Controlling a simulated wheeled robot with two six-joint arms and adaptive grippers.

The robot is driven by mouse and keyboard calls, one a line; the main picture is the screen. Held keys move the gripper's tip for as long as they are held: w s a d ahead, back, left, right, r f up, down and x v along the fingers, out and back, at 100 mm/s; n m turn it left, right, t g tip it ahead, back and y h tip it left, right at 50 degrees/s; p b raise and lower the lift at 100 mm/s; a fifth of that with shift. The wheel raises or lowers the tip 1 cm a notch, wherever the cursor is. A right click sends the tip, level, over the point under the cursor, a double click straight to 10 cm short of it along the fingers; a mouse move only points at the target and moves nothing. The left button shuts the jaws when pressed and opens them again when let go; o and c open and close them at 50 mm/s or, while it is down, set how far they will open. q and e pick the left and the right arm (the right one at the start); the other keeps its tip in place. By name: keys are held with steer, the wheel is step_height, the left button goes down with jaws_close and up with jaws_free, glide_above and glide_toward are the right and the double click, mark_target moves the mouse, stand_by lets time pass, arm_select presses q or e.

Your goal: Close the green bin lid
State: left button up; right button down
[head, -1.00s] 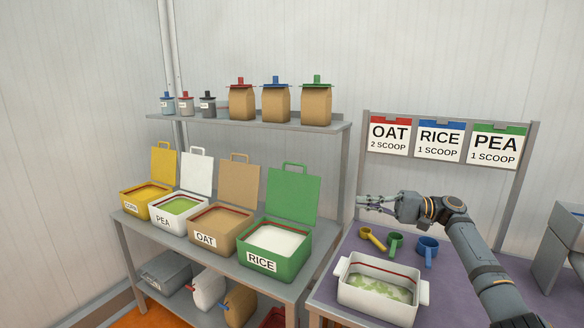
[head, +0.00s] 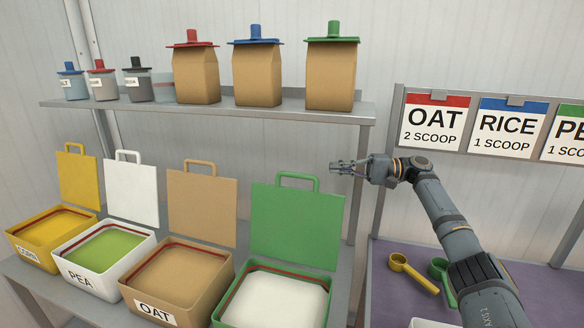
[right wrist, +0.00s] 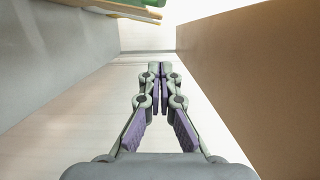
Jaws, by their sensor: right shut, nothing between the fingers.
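The green bin (head: 222,306) stands at the right end of the bin row in the head view, with white contents. Its green lid (head: 297,225) stands upright at the back of the bin, open, with a loop handle on top. My right gripper (head: 334,167) is shut and empty. In the picture it lies just above and right of the lid's upper right corner. I cannot tell its depth from the lid. The right wrist view shows the closed fingers (right wrist: 160,72) with nothing between them. My left gripper is not in view.
Yellow, white and tan bins with upright lids stand left of the green bin. The upper shelf (head: 220,112) with brown bags and small bottles runs above. A purple table (head: 400,250) with scoops lies at right. A brown surface (right wrist: 250,70) fills the wrist view's right side.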

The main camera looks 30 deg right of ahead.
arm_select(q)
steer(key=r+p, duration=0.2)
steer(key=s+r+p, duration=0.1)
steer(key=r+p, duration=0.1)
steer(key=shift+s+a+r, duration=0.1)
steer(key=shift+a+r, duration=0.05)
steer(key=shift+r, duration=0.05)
arm_select(e)
steer(key=w+a, duration=0.3)
steer(key=a, duration=0.8)
steer(key=shift+r, duration=0.2)
steer(key=shift+a, duration=0.15)
